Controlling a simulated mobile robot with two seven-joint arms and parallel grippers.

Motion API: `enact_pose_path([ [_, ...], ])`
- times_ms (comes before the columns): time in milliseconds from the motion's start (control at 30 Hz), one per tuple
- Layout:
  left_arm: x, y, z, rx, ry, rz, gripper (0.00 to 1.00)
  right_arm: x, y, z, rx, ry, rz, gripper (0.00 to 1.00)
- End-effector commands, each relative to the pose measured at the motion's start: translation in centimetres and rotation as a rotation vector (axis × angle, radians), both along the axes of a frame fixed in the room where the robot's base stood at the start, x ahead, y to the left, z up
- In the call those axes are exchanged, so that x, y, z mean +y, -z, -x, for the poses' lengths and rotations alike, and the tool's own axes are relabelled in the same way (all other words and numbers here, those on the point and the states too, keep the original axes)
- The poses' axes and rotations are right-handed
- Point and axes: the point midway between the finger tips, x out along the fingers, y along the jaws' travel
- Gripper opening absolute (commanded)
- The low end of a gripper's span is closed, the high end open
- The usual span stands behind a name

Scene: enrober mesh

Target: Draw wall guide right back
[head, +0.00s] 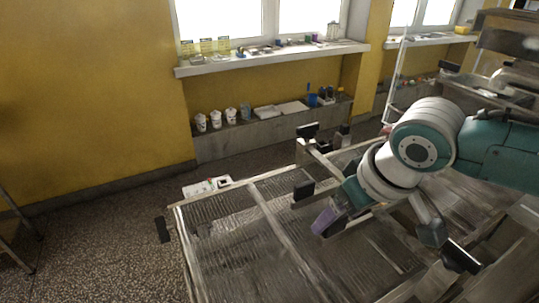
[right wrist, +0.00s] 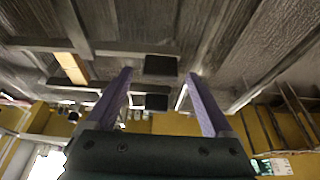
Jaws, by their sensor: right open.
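Black guide pads on metal rods stand along the mesh machine. One pad (head: 303,190) is just left of my right gripper (head: 326,221), another pad (head: 307,130) is farther back near the wall, and one (head: 462,257) is at the right front. I cannot tell which is the right wall guide. My right gripper has purple fingers, open and pointing down to the left, with nothing seen held. In the right wrist view, a black pad (right wrist: 160,65) shows in the gap between the fingertips, with a second pad (right wrist: 150,101) below it. My left gripper is out of view.
The wire-mesh bed (head: 225,232) with metal rails fills the lower middle. Another black pad (head: 164,230) is at its left edge. A small white box (head: 207,187) is behind it. Cups (head: 215,119) stand on a wall ledge.

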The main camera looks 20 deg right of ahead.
Motion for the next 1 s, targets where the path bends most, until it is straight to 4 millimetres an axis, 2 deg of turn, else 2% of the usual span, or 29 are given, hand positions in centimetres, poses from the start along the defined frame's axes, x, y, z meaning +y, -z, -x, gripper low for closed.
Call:
enact_pose_path([
  [133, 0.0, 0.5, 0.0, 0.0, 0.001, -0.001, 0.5, 0.1, 1.4, -0.5, 0.0, -0.001, -0.001, 0.86],
  [500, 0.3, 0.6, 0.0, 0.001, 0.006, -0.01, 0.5, 0.1, 1.7, -0.7, 0.0, -0.001, 0.0, 0.85],
  [1000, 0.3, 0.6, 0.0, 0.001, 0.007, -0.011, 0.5, 0.1, 1.7, -0.7, 0.0, -0.001, 0.0, 0.29],
])
